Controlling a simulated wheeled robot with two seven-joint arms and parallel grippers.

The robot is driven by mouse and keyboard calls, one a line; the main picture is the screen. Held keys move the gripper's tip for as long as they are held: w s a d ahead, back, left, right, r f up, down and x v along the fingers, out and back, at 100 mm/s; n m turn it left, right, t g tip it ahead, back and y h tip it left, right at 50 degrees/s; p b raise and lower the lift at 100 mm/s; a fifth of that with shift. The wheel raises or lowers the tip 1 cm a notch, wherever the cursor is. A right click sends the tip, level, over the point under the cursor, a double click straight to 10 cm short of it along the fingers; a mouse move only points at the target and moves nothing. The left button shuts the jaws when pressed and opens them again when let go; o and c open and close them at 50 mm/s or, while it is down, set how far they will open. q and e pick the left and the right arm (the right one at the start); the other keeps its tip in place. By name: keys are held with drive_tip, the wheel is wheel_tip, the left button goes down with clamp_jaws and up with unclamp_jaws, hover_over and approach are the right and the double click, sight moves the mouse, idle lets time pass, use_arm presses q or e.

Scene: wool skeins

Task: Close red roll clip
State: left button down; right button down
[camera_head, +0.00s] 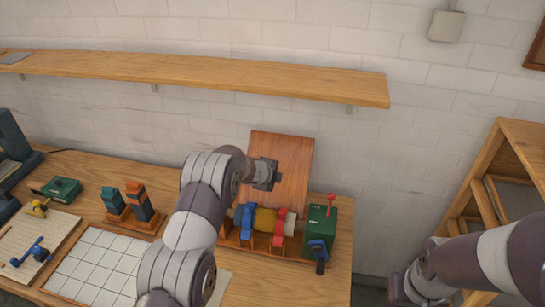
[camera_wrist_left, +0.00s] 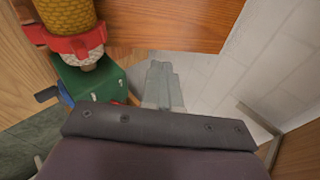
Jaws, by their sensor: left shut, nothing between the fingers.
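A red clip (camera_head: 279,230) sits around the right end of a row of rolls in a wooden holder; it also shows at the upper left of the left wrist view (camera_wrist_left: 72,45). A yellow roll (camera_head: 264,221) is left of it, with a blue piece (camera_head: 243,220) further left. I cannot tell whether the clip is open or shut. My left gripper (camera_head: 267,174) is shut and empty, above and behind the rolls, near an upright wooden panel (camera_head: 294,160). Its fingers (camera_wrist_left: 163,85) are apart from the clip. My right gripper (camera_head: 402,291) is at the lower right; its jaws are unclear.
A green box (camera_head: 319,229) with a red lever and a blue handle (camera_head: 319,254) stands right of the rolls. A wooden shelf (camera_head: 200,75) spans the wall above. Orange and teal blocks, a white grid board (camera_head: 95,265) and a small green box (camera_head: 63,188) lie left.

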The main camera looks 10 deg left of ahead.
drive_tip(key=shift+r+p, duration=0.85)
drive_tip(key=shift+r, duration=0.7)
